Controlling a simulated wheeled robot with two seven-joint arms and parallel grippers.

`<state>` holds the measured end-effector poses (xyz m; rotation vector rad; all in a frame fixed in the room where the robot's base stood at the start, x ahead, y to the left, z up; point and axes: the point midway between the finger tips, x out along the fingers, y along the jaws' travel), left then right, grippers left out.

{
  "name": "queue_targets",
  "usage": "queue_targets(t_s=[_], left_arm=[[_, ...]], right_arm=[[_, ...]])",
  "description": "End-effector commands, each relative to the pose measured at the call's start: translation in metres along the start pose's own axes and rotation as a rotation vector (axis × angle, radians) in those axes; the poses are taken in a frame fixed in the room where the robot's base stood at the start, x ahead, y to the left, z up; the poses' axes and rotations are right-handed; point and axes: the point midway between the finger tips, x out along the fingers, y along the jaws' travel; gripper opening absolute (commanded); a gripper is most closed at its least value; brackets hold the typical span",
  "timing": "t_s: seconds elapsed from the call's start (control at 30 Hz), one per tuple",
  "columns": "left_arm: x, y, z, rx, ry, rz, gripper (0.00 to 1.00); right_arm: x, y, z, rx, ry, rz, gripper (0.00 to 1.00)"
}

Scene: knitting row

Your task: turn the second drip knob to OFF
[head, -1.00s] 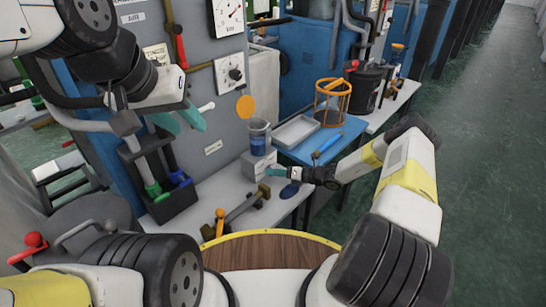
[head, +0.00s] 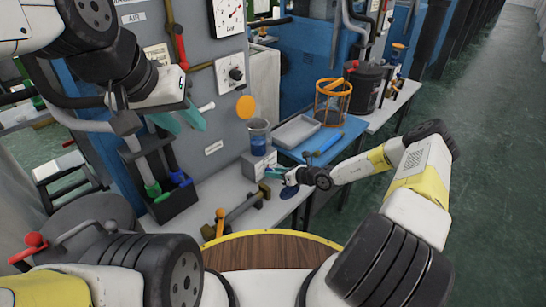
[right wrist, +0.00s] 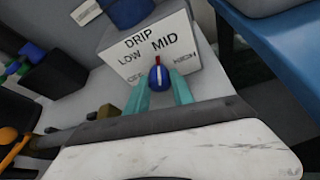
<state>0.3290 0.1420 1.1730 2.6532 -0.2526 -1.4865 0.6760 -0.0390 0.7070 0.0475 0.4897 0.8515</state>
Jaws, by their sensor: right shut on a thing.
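The drip box (head: 254,168) is a pale block on the grey bench, under a beaker of blue liquid (head: 258,143). In the right wrist view its front face (right wrist: 190,50) reads DRIP, LOW, MID and HIGH. A lower left label, partly hidden by a finger, looks like OFF. The blue knob (right wrist: 158,78) has a white line and a red tip that points up, towards MID. My right gripper (right wrist: 160,92) is shut on this knob, one teal finger on each side.
A grey tray (head: 297,131) and an orange-framed container (head: 332,102) stand on the blue table behind the box. A black holder (head: 172,203) with coloured-handled tools stands left on the bench. An orange disc (head: 245,106) is on the panel above the beaker.

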Motion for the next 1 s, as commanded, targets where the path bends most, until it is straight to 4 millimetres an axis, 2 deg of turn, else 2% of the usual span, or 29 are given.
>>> queue_targets(t_s=[0.67, 0.7, 0.77, 0.8, 1.0], left_arm=[[0.0, 0.0, 0.0, 0.0, 0.0, 0.0, 0.36], [0.0, 0.0, 0.0, 0.0, 0.0, 0.0, 0.36], [0.0, 0.0, 0.0, 0.0, 0.0, 0.0, 0.36], [0.0, 0.0, 0.0, 0.0, 0.0, 0.0, 0.36], [0.0, 0.0, 0.0, 0.0, 0.0, 0.0, 0.36]], right_arm=[[0.0001, 0.001, -0.0011, -0.056, 0.003, -0.023, 0.0], [0.0001, 0.001, -0.0011, -0.056, 0.003, -0.023, 0.34], [0.0001, 0.0009, -0.001, -0.056, 0.003, -0.024, 0.46], [0.0001, 0.0008, -0.0009, -0.056, 0.003, -0.024, 0.5], [0.0001, 0.0004, -0.0004, -0.056, 0.002, -0.024, 0.5]])
